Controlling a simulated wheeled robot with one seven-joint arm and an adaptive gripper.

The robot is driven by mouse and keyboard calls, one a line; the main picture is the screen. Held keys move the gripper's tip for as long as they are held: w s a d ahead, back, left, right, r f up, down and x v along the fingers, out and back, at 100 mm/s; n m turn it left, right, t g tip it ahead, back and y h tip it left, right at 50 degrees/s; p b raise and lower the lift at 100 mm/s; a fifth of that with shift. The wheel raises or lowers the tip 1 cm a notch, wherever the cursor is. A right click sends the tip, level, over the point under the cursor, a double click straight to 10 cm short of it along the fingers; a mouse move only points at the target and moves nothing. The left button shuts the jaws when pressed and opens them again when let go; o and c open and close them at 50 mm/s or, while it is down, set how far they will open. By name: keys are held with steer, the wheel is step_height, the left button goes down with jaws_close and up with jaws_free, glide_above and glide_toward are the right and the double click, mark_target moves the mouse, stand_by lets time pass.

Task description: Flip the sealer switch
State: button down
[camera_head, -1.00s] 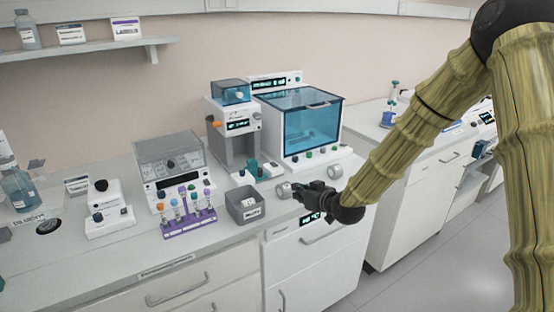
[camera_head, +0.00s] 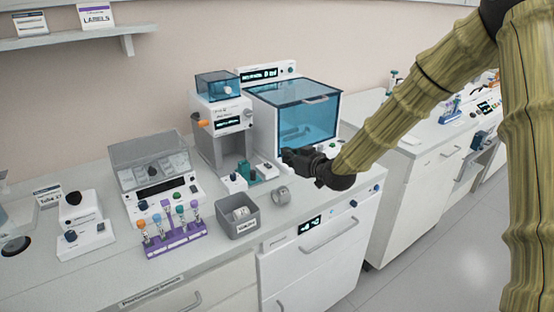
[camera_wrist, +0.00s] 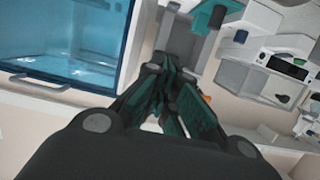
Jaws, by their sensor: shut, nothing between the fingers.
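No label that I can read marks the sealer or its switch. A tall white device (camera_head: 223,120) has a blue-lidded top, a small display, an orange knob and an open bay; I cannot tell whether it is the sealer. To its right stands a white device with a blue transparent door (camera_head: 306,122), with small knobs along its base. My gripper (camera_head: 285,156) is shut and empty, in front of that base and right of the tall device. It hides part of the base's knobs. In the wrist view my gripper (camera_wrist: 166,75) points between the blue door and a grey bay.
A tape roll (camera_head: 281,195) lies on the counter below my gripper. A grey bin (camera_head: 238,228), a purple tube rack (camera_head: 176,242) and a clear-lidded device (camera_head: 152,172) stand left. The air above the counter's front edge is free.

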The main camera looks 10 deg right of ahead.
steer(key=p, duration=0.3)
glide_above(268, 166)
steer(key=s+d, duration=0.1)
steer(key=s, duration=0.1)
step_height(268, 166, down, 2)
steer(key=shift+d+f, duration=0.1)
steer(key=shift+f, duration=0.05)
step_height(268, 166, down, 2)
steer(key=shift+w+f, duration=0.1)
steer(key=shift+f, duration=0.15)
steer(key=shift+f+p, duration=0.45)
steer(key=shift+f, duration=0.35)
steer(key=shift+f, duration=0.15)
